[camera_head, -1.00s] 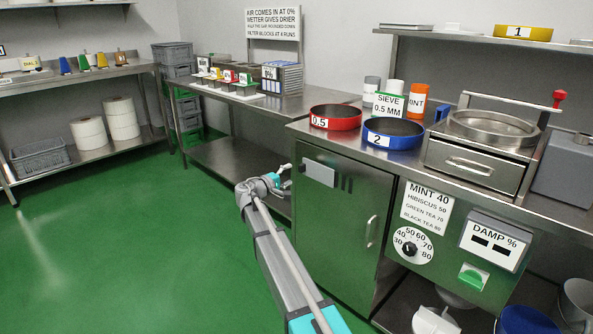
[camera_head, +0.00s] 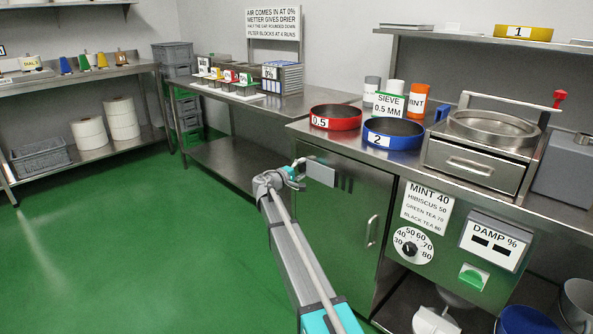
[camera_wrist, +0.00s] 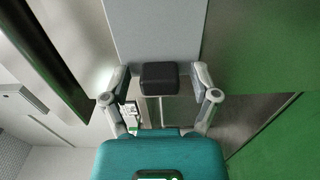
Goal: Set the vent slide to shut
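The vent slide is a light grey plate (camera_head: 321,174) on the upper part of the steel cabinet door. Dark vertical vent slots (camera_head: 346,184) show uncovered just right of the plate. My gripper (camera_head: 300,174) is at the plate's left end in the head view. In the wrist view the grey plate (camera_wrist: 155,30) fills the top middle, with a black block-shaped knob (camera_wrist: 158,78) at its near end. My gripper (camera_wrist: 160,80) is open, with one finger on each side of the knob and a gap on both sides. Whether the knob is at fingertip depth is unclear.
The cabinet door (camera_head: 340,235) has a vertical handle (camera_head: 371,231) on its right. Above is the counter with a red sieve (camera_head: 335,118) and a blue sieve (camera_head: 393,133). A dial (camera_head: 411,245) sits right of the door. Green floor (camera_head: 130,240) is open at left.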

